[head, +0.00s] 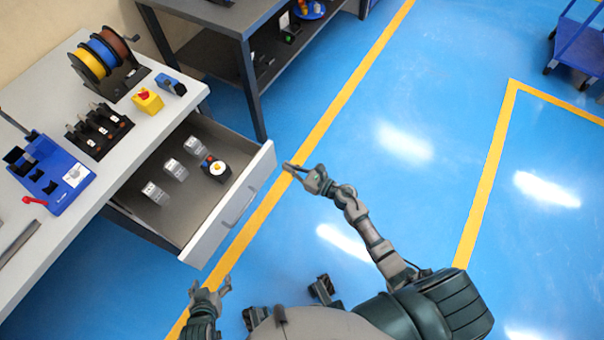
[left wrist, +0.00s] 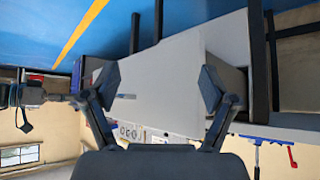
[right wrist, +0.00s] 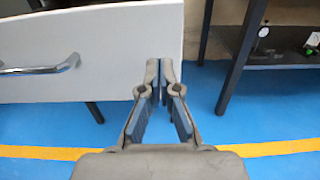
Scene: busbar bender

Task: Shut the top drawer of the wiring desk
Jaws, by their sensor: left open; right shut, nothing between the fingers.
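The top drawer (head: 228,209) of the wiring desk (head: 62,215) is pulled well out, its white front facing right in the head view. Its metal handle (head: 240,208) sits mid-front and also shows in the right wrist view (right wrist: 40,69). Inside lie several clear small boxes (head: 175,169) and a dark item with a round white-yellow top (head: 217,170). My right gripper (head: 287,166) is shut and empty, near the far end of the drawer front; contact cannot be told. My left gripper (head: 226,287) is open and empty, below the drawer's near corner, with the white front ahead in the left wrist view (left wrist: 170,85).
On the desk stand a cable spool rack (head: 104,59), a blue tool holder (head: 52,172), a black stand (head: 99,130) and a yellow box with a red button (head: 147,101). A dark shelf table (head: 235,45) stands beyond the drawer.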

